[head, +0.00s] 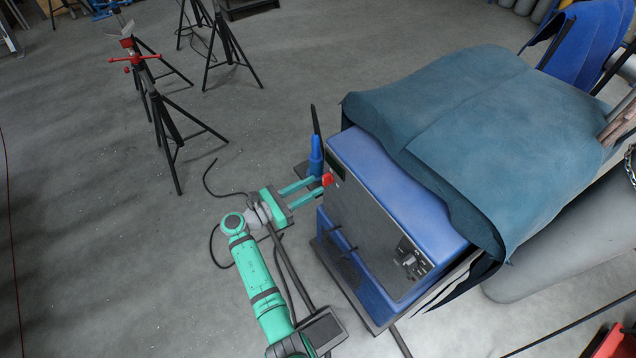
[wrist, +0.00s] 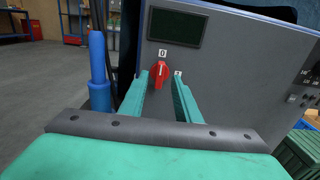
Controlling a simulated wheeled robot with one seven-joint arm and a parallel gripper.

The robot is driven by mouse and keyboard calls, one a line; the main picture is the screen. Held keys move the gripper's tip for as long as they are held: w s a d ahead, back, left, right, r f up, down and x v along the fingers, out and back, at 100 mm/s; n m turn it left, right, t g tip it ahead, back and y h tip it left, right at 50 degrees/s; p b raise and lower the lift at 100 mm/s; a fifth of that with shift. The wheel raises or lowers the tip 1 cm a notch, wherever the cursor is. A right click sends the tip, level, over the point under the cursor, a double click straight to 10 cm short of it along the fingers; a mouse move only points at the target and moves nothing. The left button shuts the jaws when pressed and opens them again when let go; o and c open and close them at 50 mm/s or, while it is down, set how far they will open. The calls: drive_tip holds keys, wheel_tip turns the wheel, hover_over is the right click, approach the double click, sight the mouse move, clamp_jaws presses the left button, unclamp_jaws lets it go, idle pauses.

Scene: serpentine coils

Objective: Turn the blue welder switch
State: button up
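The blue welder (head: 400,190) stands right of centre in the head view, its grey front panel facing my arm. Its switch is a red knob (wrist: 160,74) on that panel, below a dark display (wrist: 177,27). A "0" label sits just above the knob, and another small label is partly hidden by my right finger. The knob also shows in the head view (head: 327,179). My gripper (wrist: 162,78) is open, with its green fingers on either side of the knob. I cannot tell whether the fingers touch it.
A blue torch-like cylinder (head: 315,158) stands beside the welder's left edge, close to my fingers. A blue-green cover (head: 490,120) drapes over the welder's top. Black tripod stands (head: 165,110) are at the upper left. The grey floor (head: 90,230) at left is largely clear.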

sight(323, 181)
drive_tip(key=shift+x, duration=1.6)
clamp_jaws()
